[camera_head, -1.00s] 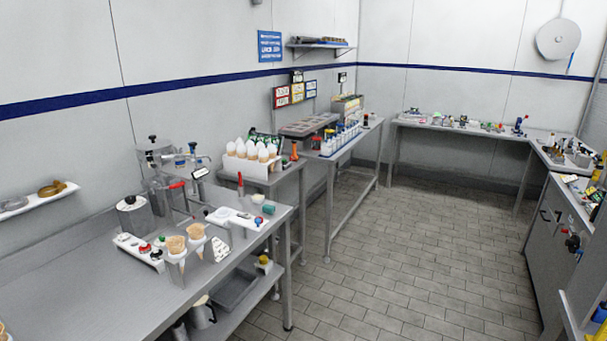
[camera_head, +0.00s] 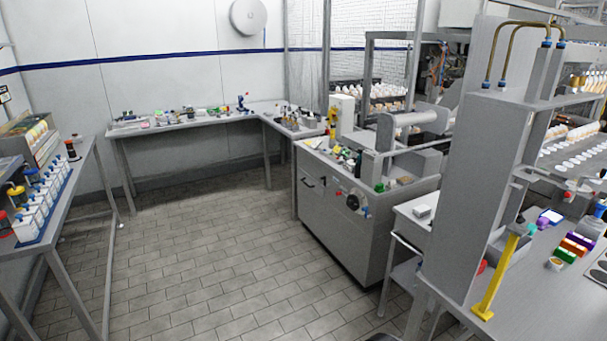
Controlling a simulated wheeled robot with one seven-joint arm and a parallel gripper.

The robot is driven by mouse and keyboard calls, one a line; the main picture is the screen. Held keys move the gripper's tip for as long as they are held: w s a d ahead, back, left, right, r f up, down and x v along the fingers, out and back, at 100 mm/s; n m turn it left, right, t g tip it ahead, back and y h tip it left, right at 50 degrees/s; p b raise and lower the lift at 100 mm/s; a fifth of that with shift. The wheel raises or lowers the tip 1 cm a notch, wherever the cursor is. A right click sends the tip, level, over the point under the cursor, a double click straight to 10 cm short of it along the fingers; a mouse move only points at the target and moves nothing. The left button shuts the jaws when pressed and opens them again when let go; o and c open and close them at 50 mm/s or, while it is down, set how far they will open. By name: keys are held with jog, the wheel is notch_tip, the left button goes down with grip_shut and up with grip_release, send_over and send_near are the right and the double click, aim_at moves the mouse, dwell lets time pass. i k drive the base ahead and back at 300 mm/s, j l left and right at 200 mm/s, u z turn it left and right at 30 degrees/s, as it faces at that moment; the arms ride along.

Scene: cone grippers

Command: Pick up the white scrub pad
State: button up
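I cannot pick out the white scrub pad with certainty. A small white block (camera_head: 422,211) lies on a low white side table (camera_head: 405,207) right of centre. It may be the pad, but it is too small to tell. My gripper is not in view.
A grey cabinet (camera_head: 340,215) with small items on top stands at centre right. A steel table (camera_head: 190,124) runs along the back wall. A bench with white bottles (camera_head: 35,205) is at the left. A yellow upright (camera_head: 497,275) stands on the right bench. The tiled floor (camera_head: 210,240) between is clear.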

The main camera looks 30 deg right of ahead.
aim_at(422, 211)
jog(key=i+z, duration=0.2)
jog(key=i, duration=0.45)
jog(key=i+z, duration=0.2)
jog(key=i, duration=0.4)
jog(key=i+j+z, duration=0.2)
jog(key=i, duration=0.45)
jog(key=i+l+z, duration=0.1)
jog(key=i+z, duration=0.55)
jog(key=z, duration=0.2)
jog(key=i+z, duration=0.4)
jog(key=i+l+z, duration=0.1)
jog(key=i, duration=0.2)
jog(key=i+l+z, duration=0.15)
jog(key=i, duration=0.2)
